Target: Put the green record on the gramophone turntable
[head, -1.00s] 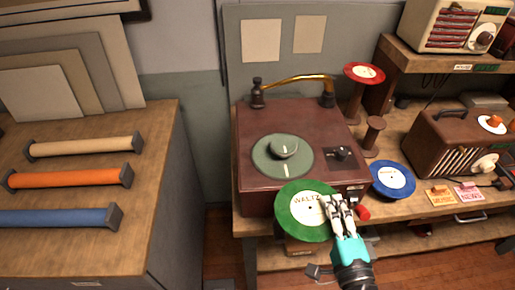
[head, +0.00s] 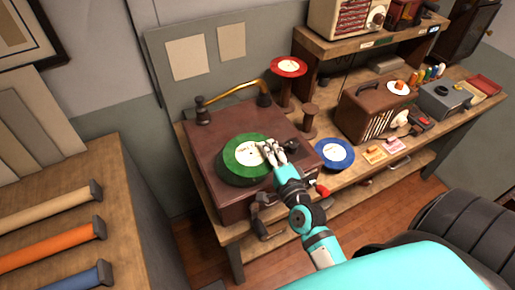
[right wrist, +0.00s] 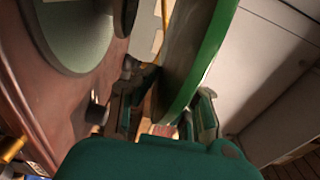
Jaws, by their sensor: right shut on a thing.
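The green record (head: 241,164) with its pale label is over the gramophone (head: 205,140), a dark red box. It covers the turntable in the head view. In the right wrist view the green record (right wrist: 203,68) is seen nearly edge-on, and the grey-green turntable (right wrist: 75,28) lies to its left with a gap between them. My right gripper (head: 271,152) is shut on the record's right edge. In the right wrist view its fingers (right wrist: 162,112) sit on either side of the rim. My left gripper is not in view.
The brass tonearm (head: 235,89) sits at the back of the gramophone. A red record (head: 289,66) on a stand and an empty spool stand (head: 309,120) are to the right. A blue record (head: 334,155) and a brown radio (head: 372,108) stand farther right.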

